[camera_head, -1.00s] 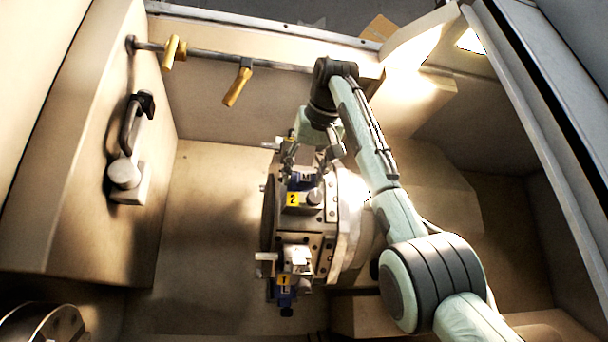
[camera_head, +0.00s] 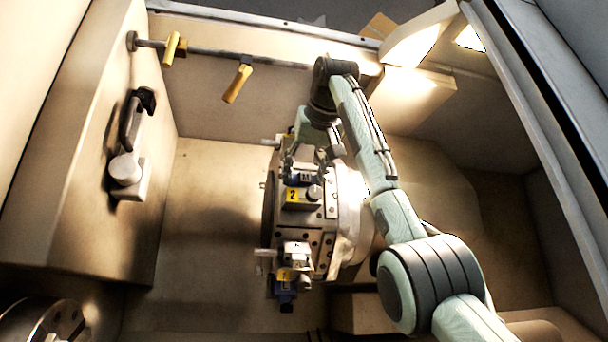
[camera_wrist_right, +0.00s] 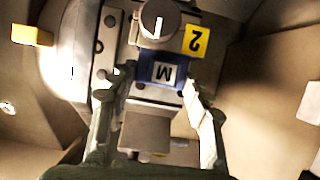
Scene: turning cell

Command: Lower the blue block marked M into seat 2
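The blue block marked M (camera_head: 304,178) is at the fixture face, beside the yellow label 2 (camera_head: 292,196) and the round knob of seat 2 (camera_head: 313,193). In the right wrist view the block (camera_wrist_right: 162,73) shows its white M plate upside down, close against the seat's grey metal (camera_wrist_right: 150,45). My right gripper (camera_head: 306,170) reaches down over it. In the wrist view its fingers (camera_wrist_right: 158,84) lie against both sides of the block, closed on it. Whether the block rests fully in the seat is hidden. My left gripper is not in view.
A second station with a yellow label (camera_head: 284,275) and a blue part (camera_head: 285,297) sits lower on the fixture. A bar with yellow handles (camera_head: 237,84) runs along the back wall. A black handle (camera_head: 131,122) is on the left wall. The floor left of the fixture is clear.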

